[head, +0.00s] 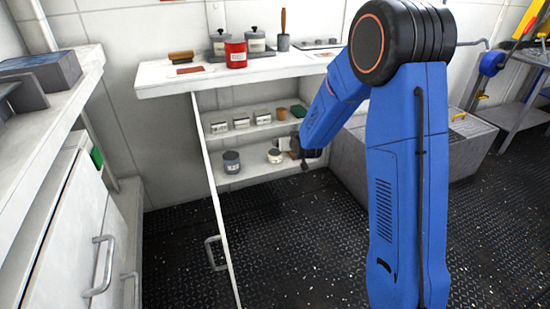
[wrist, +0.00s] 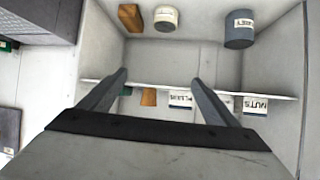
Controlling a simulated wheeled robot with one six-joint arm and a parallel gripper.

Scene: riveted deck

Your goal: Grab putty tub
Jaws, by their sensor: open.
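A small white tub (head: 274,156) with a pale label stands on the lower shelf of the open cabinet. It looks like the putty tub, but its label is too small to read. In the wrist view the white tub (wrist: 166,19) is at the top, ahead of the fingers and apart from them. A larger blue-grey tub (head: 231,162) stands left of it in the head view and also shows in the wrist view (wrist: 241,29). My gripper (wrist: 158,78) is open and empty. In the head view my gripper (head: 302,153) is right of the white tub, partly hidden by my arm.
A brown block (wrist: 131,18) sits beside the white tub. The counter (head: 170,86) above carries a red can (head: 235,54) and canisters. The cabinet door (head: 215,200) stands open at left.

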